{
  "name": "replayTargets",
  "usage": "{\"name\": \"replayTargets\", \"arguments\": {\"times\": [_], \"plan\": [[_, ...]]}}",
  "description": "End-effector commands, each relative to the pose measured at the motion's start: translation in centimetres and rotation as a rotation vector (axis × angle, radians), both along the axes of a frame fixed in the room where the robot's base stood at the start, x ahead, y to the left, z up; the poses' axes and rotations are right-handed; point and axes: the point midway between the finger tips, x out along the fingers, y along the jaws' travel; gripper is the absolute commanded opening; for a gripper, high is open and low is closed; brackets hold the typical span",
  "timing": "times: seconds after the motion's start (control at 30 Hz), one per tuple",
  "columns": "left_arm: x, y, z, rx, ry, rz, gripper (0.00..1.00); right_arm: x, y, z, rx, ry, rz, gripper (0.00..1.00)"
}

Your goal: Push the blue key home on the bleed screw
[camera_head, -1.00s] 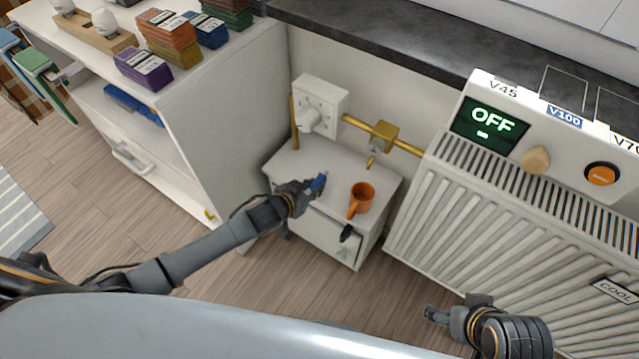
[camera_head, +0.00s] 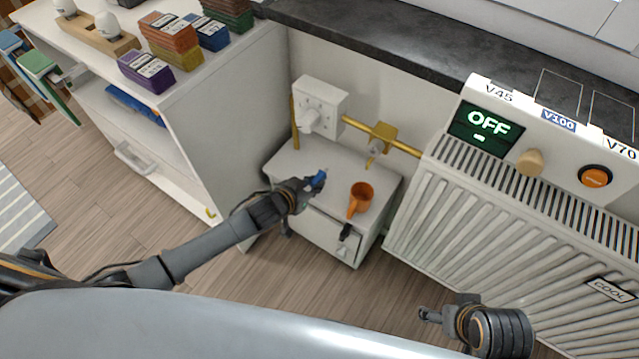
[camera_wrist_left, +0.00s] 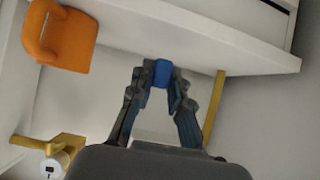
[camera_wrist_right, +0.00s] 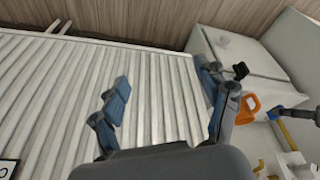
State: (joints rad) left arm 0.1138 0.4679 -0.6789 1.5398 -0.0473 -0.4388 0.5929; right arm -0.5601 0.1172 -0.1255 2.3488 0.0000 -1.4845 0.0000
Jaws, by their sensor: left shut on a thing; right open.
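The blue key (camera_head: 319,178) is held in my left gripper (camera_head: 308,186), above the small white cabinet. In the left wrist view the key (camera_wrist_left: 162,73) sits between the fingertips (camera_wrist_left: 161,82), which are shut on it. The brass valve (camera_head: 382,136) is on the wall pipe, to the right of and beyond the key, apart from it. In the left wrist view, the valve's brass body (camera_wrist_left: 66,147) has a pale round end with a dark mark (camera_wrist_left: 50,168), possibly the bleed screw. My right gripper (camera_head: 428,314) is open and empty in front of the radiator (camera_head: 480,225).
An orange mug (camera_head: 360,199) stands on the white cabinet (camera_head: 290,157), right of my left gripper. A white wall box (camera_head: 320,98) and upright brass rod (camera_head: 295,125) are behind. A shelf unit (camera_head: 230,120) borders the left side; the radiator borders the right.

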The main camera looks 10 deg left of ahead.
Motion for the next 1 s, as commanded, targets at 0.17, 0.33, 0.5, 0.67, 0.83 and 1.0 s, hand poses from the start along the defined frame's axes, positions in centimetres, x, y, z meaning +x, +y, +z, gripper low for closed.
{"name": "replayTargets", "arguments": {"times": [0.17, 0.33, 0.5, 0.67, 0.83, 1.0], "plan": [[0.0, 0.0, 0.3, -0.001, 0.000, 0.001, 0.00, 0.2, 0.1, -0.7, 0.000, 0.004, 0.000, 0.75], [0.0, 0.0, 0.5, -0.001, 0.000, 0.001, 0.00, 0.3, 0.1, -1.3, 0.000, 0.008, 0.001, 0.75], [0.0, 0.0, 0.7, -0.001, 0.000, 0.001, 0.00, 0.4, 0.1, -2.0, 0.000, 0.012, 0.001, 0.75], [0.0, 0.0, 0.9, -0.001, 0.000, 0.001, 0.00, 0.5, 0.1, -2.6, 0.000, 0.015, 0.002, 0.75], [0.0, 0.0, 1.1, -0.001, 0.000, 0.001, 0.00, 0.6, 0.2, -3.3, 0.000, 0.018, 0.002, 0.75], [0.0, 0.0, 1.3, -0.001, 0.000, 0.001, 0.00, 0.6, 0.2, -4.0, -0.001, 0.022, 0.003, 0.75]]}}
